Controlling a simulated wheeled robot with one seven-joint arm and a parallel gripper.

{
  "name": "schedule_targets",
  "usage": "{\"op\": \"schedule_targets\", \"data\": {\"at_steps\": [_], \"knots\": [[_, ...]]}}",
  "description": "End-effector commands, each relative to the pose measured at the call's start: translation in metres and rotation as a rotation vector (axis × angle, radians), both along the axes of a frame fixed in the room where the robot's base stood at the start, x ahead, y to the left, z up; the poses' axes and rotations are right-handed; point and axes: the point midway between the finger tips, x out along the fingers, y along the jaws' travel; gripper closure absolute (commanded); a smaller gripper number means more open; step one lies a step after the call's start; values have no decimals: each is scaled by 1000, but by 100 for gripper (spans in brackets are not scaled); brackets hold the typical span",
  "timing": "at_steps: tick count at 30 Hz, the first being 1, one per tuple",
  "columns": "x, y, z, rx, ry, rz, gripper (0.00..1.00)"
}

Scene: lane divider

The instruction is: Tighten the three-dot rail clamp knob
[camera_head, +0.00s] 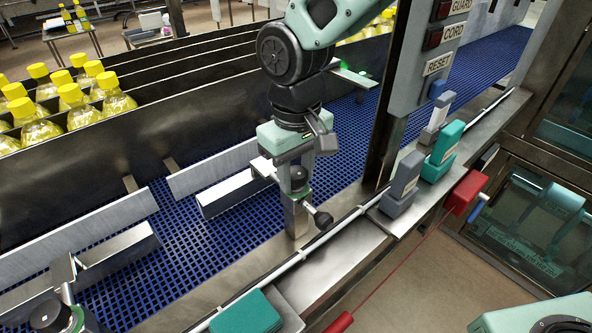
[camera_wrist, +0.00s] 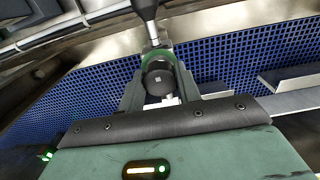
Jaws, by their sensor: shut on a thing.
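A rail clamp (camera_head: 297,218) stands on the steel edge of the blue conveyor in the head view, with a black knob on top and a side lever ending in a black ball (camera_head: 322,220). My gripper (camera_head: 296,176) points down over this clamp and is shut on its black top knob. In the wrist view the knob (camera_wrist: 158,82) sits between the fingers; a small pale mark shows on its top, too small to count dots. A second clamp with a black knob (camera_head: 52,317) is at the lower left, apart from my gripper.
Grey guide rails (camera_head: 213,166) cross the blue belt (camera_head: 180,250). A control panel (camera_head: 425,60) on a dark post stands right of my arm. Grey and teal boxes (camera_head: 403,182) sit on the steel ledge. A red cord runs along the front. Yellow-capped bottles (camera_head: 75,100) fill the back left.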

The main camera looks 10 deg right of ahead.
Motion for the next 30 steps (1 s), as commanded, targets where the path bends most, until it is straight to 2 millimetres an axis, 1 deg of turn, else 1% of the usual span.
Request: {"op": "schedule_targets", "data": {"at_steps": [1,6,7,8,9,17,21,23,26,30], "knots": [[2,1,4,5,-8,-2,89],[2,1,4,5,-8,-1,89],[2,1,4,6,-8,0,64],[2,1,4,5,-8,0,55],[2,1,4,5,-8,0,45],[1,0,2,2,-3,1,45],[1,1,8,3,-5,1,45],[2,1,14,4,-6,1,45],[1,1,32,6,-7,1,45],[2,1,65,6,-9,1,45]]}}
